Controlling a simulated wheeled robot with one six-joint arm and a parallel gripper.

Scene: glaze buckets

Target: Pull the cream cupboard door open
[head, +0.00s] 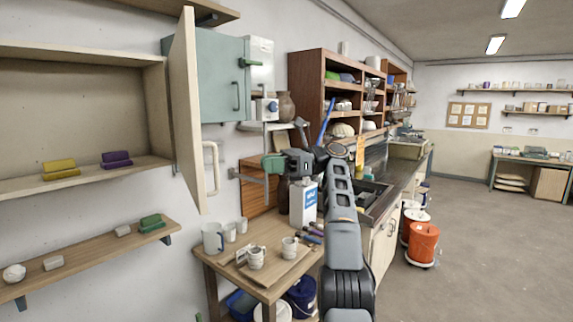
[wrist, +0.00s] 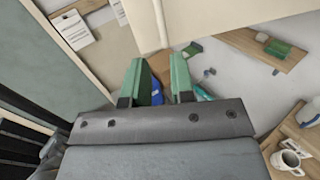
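The cream cupboard door (head: 186,120) stands swung out from the open cream cupboard (head: 70,110) at the left of the head view, seen nearly edge-on. Its pale bar handle (head: 212,168) is on the door's right-hand face. My gripper (head: 268,163) is to the right of the handle, apart from it in the picture, above the small table. In the wrist view its two green fingers (wrist: 157,82) are spread, with nothing held between them. A cream panel (wrist: 240,22), seemingly the door, fills the top right there, with a pale bar (wrist: 160,22) at its edge.
A grey-green cabinet (head: 215,80) hangs behind the door. Below stands a wooden table (head: 225,262) with several mugs and a white container (head: 303,203). A wall shelf (head: 90,258) runs under the cupboard.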

